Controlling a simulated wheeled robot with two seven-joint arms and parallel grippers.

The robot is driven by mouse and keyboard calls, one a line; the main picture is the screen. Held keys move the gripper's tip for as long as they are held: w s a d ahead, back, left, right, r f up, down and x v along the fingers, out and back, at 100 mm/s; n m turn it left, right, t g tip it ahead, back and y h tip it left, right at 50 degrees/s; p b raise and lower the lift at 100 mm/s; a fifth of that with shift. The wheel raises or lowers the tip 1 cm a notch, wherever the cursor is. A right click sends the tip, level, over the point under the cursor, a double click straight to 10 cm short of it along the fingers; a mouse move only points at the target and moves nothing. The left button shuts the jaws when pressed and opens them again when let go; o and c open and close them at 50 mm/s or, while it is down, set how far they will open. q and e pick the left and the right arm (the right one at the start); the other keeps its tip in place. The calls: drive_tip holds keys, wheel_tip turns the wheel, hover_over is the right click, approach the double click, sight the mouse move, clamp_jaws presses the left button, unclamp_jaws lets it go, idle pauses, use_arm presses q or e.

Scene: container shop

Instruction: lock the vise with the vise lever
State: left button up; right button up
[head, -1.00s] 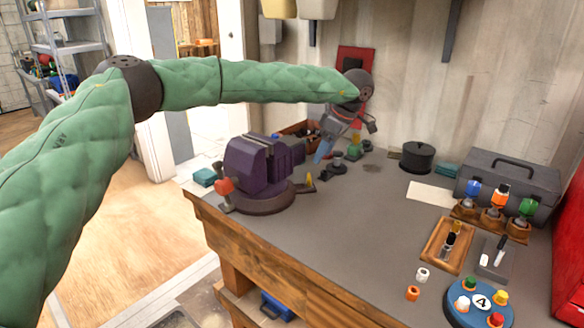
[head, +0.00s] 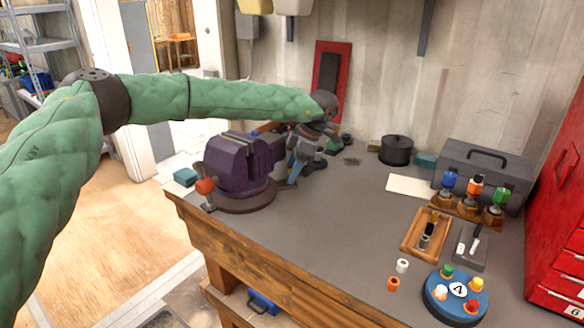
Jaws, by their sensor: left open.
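The purple vise (head: 228,165) stands on its round base at the left end of the grey workbench. Its lever (head: 205,186), with a red-orange part and a dark rod, is on the vise's left front side. My left arm reaches over behind the vise. My left gripper (head: 292,180) points down just right of the vise, close to its base, and is open. Whether its fingertips touch the bench or the vise I cannot tell. Nothing shows between its fingers. My right gripper is not in view.
A teal block (head: 185,177) lies left of the vise. A black round pot (head: 396,150), a grey toolbox (head: 487,172), a wooden tray (head: 409,243) and a blue disc with coloured pegs (head: 436,310) stand to the right. The bench middle is clear.

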use_arm(q)
drive_tip(key=shift+a+f, duration=0.2)
drive_tip(key=shift+f, duration=0.3)
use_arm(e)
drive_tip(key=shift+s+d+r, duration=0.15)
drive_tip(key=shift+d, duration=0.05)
use_arm(q)
drive_tip(key=c, duration=1)
drive_tip(key=m+b, duration=0.1)
drive_tip(key=m+t+b, duration=0.1)
drive_tip(key=shift+s+f+m+b, duration=0.2)
drive_tip(key=shift+m+b, duration=0.1)
drive_tip(key=shift+m, duration=0.1)
drive_tip(key=shift+r+m+t+b, duration=0.25)
drive_tip(key=shift+m+t+b, duration=0.2)
drive_tip(key=shift+m, duration=0.55)
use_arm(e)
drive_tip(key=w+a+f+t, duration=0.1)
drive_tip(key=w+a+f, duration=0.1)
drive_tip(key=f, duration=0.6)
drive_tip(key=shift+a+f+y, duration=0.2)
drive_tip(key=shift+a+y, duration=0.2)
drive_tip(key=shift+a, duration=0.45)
use_arm(q)
drive_tip(key=o, duration=1)
